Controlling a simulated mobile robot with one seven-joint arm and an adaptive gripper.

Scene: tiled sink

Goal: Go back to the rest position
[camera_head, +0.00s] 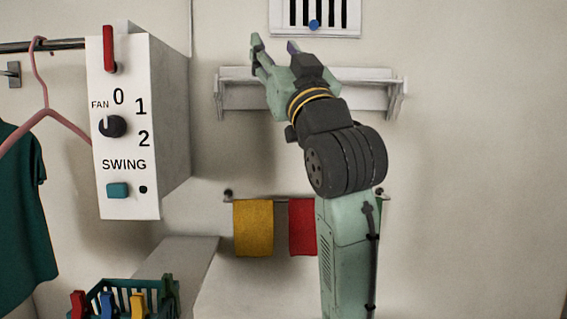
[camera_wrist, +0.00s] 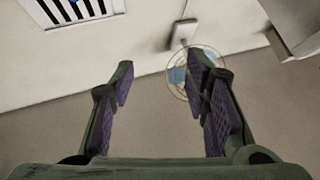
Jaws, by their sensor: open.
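My gripper (camera_head: 274,48) is raised high in front of the wall, its fingers pointing up and to the left. In the head view it overlaps the left part of the white wall shelf (camera_head: 235,97) behind it. In the wrist view my gripper (camera_wrist: 160,75) is open, with its two purple-padded fingers wide apart and nothing between them. A round wire-guarded fan (camera_wrist: 190,72) shows behind the right finger, partly hidden by it.
A white control box (camera_head: 125,185) marked FAN and SWING hangs at the left, beside a pink hanger (camera_head: 45,95) and green garment (camera_head: 20,225). Yellow (camera_head: 253,228) and red (camera_head: 302,227) towels hang below the shelf. A green basket (camera_head: 168,295) stands lower left. A vent (camera_head: 345,15) is above.

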